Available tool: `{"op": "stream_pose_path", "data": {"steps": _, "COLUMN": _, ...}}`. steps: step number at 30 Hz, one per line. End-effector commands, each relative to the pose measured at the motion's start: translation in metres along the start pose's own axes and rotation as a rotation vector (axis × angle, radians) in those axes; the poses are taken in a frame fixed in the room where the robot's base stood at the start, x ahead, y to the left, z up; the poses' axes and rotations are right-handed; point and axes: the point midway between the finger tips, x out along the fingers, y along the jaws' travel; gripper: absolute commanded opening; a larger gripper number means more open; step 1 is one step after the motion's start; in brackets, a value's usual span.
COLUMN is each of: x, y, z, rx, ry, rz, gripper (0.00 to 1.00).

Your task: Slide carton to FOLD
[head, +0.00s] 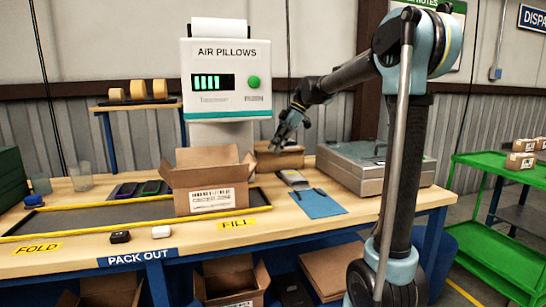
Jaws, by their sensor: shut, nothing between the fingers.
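An open brown carton (209,184) with a white label stands upright on the dark grey slide strip (110,217), near the yellow FILL label (237,223). The yellow FOLD label (38,248) is on the table's front edge at the far left, and the strip beside it is bare. My gripper (276,146) is shut and empty. It is to the right of the carton and higher in the picture, in front of another brown box. I cannot tell whether it touches that box.
Yellow rails (130,232) edge the strip. Behind it are phones (138,189), a clear cup (80,177) and the air pillow machine (215,80). A blue sheet (318,203) and a grey metal case (365,168) lie right. Small black and white items (161,232) sit in front.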

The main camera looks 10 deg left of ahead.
Motion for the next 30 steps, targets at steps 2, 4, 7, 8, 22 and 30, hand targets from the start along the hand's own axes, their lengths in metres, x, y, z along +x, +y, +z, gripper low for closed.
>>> {"op": "stream_pose_path", "data": {"steps": 2, "x": -0.003, "y": 0.000, "z": 0.000, "rx": 0.000, "ry": 0.000, "rz": 0.000, "gripper": 0.00}}
{"op": "stream_pose_path", "data": {"steps": 4, "x": -0.004, "y": 0.000, "z": 0.000, "rx": 0.000, "ry": 0.000, "rz": 0.000, "gripper": 0.00}}
{"op": "stream_pose_path", "data": {"steps": 7, "x": -0.004, "y": 0.000, "z": 0.000, "rx": 0.000, "ry": 0.000, "rz": -0.001, "gripper": 0.00}}
{"op": "stream_pose_path", "data": {"steps": 8, "x": -0.004, "y": 0.000, "z": 0.000, "rx": 0.000, "ry": 0.000, "rz": 0.000, "gripper": 0.00}}
{"op": "stream_pose_path", "data": {"steps": 22, "x": -0.006, "y": -0.058, "z": 0.035, "rx": 0.255, "ry": -0.070, "rz": 0.056, "gripper": 0.27}}
{"op": "stream_pose_path", "data": {"steps": 30, "x": 0.004, "y": -0.140, "z": 0.087, "rx": 0.632, "ry": -0.154, "rz": 0.161, "gripper": 0.27}}
